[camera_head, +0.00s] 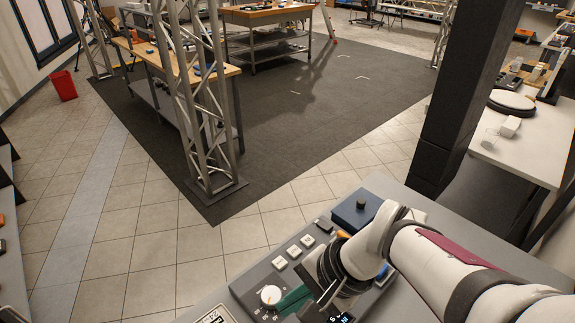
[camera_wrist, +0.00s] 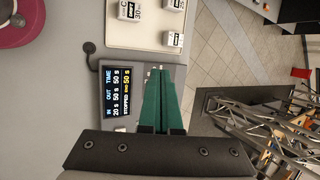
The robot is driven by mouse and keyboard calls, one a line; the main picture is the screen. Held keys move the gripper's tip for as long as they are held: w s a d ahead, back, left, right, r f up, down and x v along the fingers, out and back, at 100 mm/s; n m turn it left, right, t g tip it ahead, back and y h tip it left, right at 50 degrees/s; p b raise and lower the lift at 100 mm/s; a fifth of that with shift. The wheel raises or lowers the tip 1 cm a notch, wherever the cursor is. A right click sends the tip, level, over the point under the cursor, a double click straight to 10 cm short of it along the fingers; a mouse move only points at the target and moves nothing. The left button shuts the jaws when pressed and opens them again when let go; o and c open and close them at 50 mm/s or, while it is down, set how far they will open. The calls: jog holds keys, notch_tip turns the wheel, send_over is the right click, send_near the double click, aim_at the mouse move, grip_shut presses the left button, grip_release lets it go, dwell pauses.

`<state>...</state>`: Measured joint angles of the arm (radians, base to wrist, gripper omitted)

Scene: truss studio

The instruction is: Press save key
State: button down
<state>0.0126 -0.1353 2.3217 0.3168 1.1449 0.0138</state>
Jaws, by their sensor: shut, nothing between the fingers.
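A grey control console (camera_head: 250,293) lies on the desk in the head view. It has a row of pale keys (camera_head: 294,252), a dark key (camera_head: 324,226) and a white knob (camera_head: 270,295). I cannot read which key is save. My gripper (camera_wrist: 159,72) has green fingers, shut together and empty. In the wrist view they reach over a dark unit beside its lit display (camera_wrist: 118,92), which shows IN, OUT, TIME and STOPPED. Small pale marks show near the fingertips. The fingers hide part of this unit, and I cannot tell whether they touch it.
A dark red round object (camera_wrist: 25,22) stands at the upper left. A blue box with a black knob (camera_head: 360,206) sits beside the console. A thick dark post (camera_head: 462,90) stands beyond the desk.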

jog(key=w+a+f+m+t+y, duration=0.1)
jog(key=w+f+m, duration=0.1)
jog(key=w, duration=0.4)
jog(key=w+a+f+m+t+y, duration=0.1)
jog(key=w+a+m, duration=0.1)
jog(key=w, duration=0.5)
jog(key=m+t, duration=0.2)
jog(key=m, duration=0.2)
send_over(284, 264)
notch_tip(284, 264, down, 5)
jog(key=shift+f, duration=0.1)
jog(key=shift+f, duration=0.1)
jog(key=shift+f, duration=4.3)
jog(key=shift+f, duration=0.1)
jog(key=shift+f, duration=0.3)
jog(key=shift+f, duration=0.4)
jog(key=shift+r, duration=0.85)
